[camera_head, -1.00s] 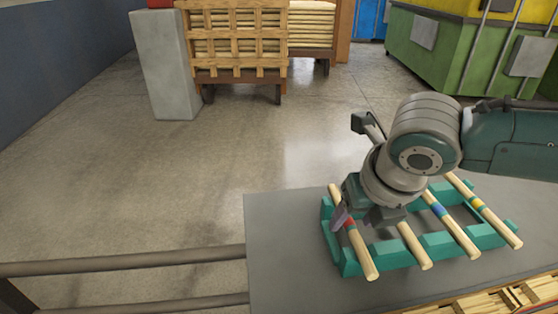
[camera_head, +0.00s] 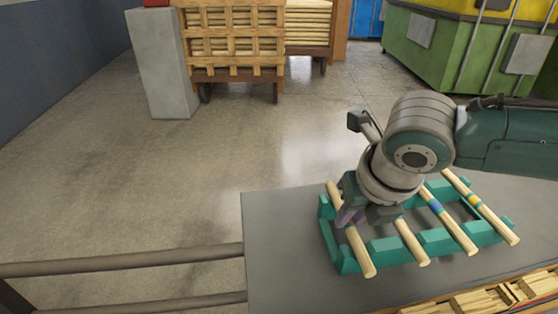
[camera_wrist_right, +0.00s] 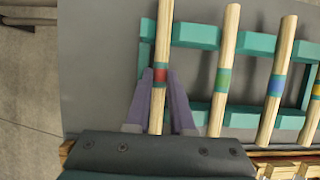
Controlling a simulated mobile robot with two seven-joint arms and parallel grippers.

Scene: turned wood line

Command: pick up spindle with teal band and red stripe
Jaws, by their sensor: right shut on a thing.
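The spindle (camera_head: 362,258) is the leftmost pale wooden one in the teal rack (camera_head: 437,240). In the right wrist view the spindle (camera_wrist_right: 165,35) shows a red stripe with teal beside it. My right gripper (camera_head: 350,217) is shut on it at the marking, with one purple-grey finger on each side; the gripper (camera_wrist_right: 161,100) also shows in the right wrist view. The spindle still appears to lie across the rack's bars. In the head view my fingers hide its marking. My left gripper is not in view.
Several other spindles lie alongside: one with a green marking (camera_wrist_right: 223,80), one with blue (camera_head: 436,207), one with yellow (camera_head: 475,201). The grey table (camera_head: 280,240) is clear left of the rack. A rail (camera_head: 120,262) runs beside the table.

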